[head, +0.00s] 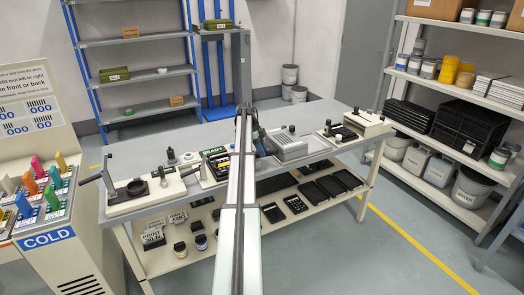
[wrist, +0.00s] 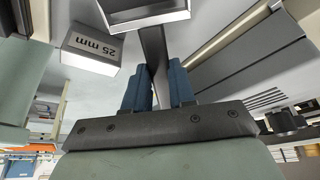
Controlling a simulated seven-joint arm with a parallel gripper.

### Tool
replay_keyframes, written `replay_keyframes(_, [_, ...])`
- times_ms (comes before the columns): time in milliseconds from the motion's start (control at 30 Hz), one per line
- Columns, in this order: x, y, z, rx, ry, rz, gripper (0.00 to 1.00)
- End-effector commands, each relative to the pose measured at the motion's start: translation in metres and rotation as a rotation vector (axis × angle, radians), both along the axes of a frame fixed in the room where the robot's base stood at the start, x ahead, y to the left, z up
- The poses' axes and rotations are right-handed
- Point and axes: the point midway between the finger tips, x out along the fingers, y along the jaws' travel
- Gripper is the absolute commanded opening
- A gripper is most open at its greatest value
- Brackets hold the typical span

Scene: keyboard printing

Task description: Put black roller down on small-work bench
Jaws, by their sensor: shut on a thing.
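My gripper (wrist: 159,88) shows in the wrist view with its two blue fingers closed around a dark, narrow bar (wrist: 153,50). The bar appears to be the handle of the black roller; the roller's far end is not clear. In the head view my gripper (head: 259,141) is largely hidden behind my own arm, over the middle of the grey bench (head: 310,113). I take this bench to be the small-work bench. I cannot tell whether the held thing touches the bench top.
A white block marked "25 mm" (wrist: 90,48) is close left of the fingers. In the head view a grey ribbed box (head: 287,146) stands right of my arm. A clamp-like device (head: 137,189) is at the left end. The bench's back strip is mostly clear.

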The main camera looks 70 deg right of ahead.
Motion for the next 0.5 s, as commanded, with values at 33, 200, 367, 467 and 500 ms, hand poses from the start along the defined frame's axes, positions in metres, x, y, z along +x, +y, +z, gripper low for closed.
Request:
replay_keyframes(33, [0.0, 0.0, 0.0, 0.0, 0.0, 0.0, 0.0])
replay_keyframes(200, [0.0, 0.0, -0.004, 0.0, 0.0, 0.0, 0.0])
replay_keyframes(367, [0.0, 0.0, -0.009, 0.001, 0.001, 0.0, 0.0])
replay_keyframes(467, [0.0, 0.0, -0.012, 0.002, 0.001, 0.0, 0.0])
replay_keyframes(500, [0.0, 0.0, -0.013, 0.002, 0.001, 0.0, 0.0])
